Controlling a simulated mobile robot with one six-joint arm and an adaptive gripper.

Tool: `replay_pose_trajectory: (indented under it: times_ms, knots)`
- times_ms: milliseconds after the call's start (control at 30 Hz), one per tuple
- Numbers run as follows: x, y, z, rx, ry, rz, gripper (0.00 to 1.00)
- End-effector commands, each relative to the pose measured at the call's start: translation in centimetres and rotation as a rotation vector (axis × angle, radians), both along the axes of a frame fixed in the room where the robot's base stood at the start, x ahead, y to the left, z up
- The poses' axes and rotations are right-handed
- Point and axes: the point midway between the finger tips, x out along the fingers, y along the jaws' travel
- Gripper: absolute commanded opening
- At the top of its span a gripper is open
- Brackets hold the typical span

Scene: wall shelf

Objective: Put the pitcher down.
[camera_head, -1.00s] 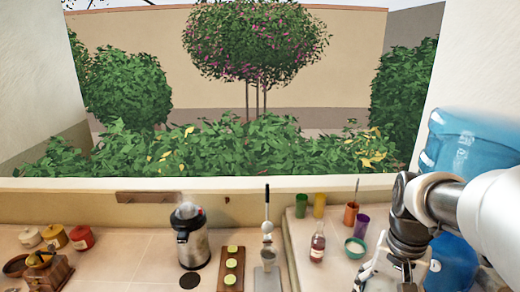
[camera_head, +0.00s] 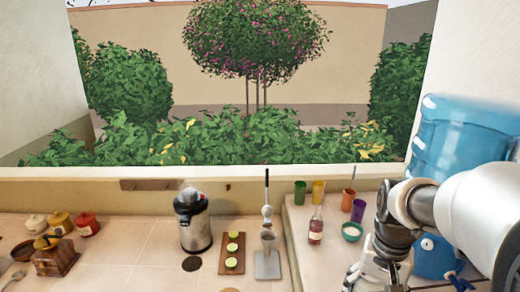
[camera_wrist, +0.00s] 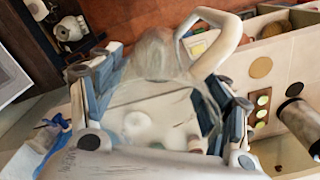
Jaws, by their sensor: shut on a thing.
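The pitcher (camera_wrist: 152,58) shows in the wrist view as a pale, see-through vessel with a thick cream handle (camera_wrist: 229,38) at its upper right. My gripper (camera_wrist: 165,88) has its blue-grey fingers on both sides of the pitcher and is shut on it. In the head view, my gripper (camera_head: 375,276) is at the bottom edge, right of centre, partly cut off. The pitcher cannot be made out in the head view. Whether the pitcher touches a surface cannot be told.
The tiled counter (camera_head: 120,262) has free room left of the steel dispenser (camera_head: 193,224). A lime board (camera_head: 231,254) stands beside it. A bottle (camera_head: 316,227), a bowl (camera_head: 352,232) and coloured cups (camera_head: 318,193) stand on the right counter. A big blue water jug (camera_head: 465,140) is behind my arm.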

Motion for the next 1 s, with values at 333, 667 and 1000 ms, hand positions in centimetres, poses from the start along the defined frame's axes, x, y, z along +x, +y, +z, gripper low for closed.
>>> replay_pose_trajectory:
  times_ms: [333, 667, 1000]
  knots:
    - [2.5, 3.2, -11.4, 0.001, 0.004, 0.191, 0.35]
    - [4.4, 7.7, -24.7, 0.001, 0.002, 0.438, 0.35]
    - [4.8, 9.3, -28.5, -0.001, -0.003, 0.522, 0.35]
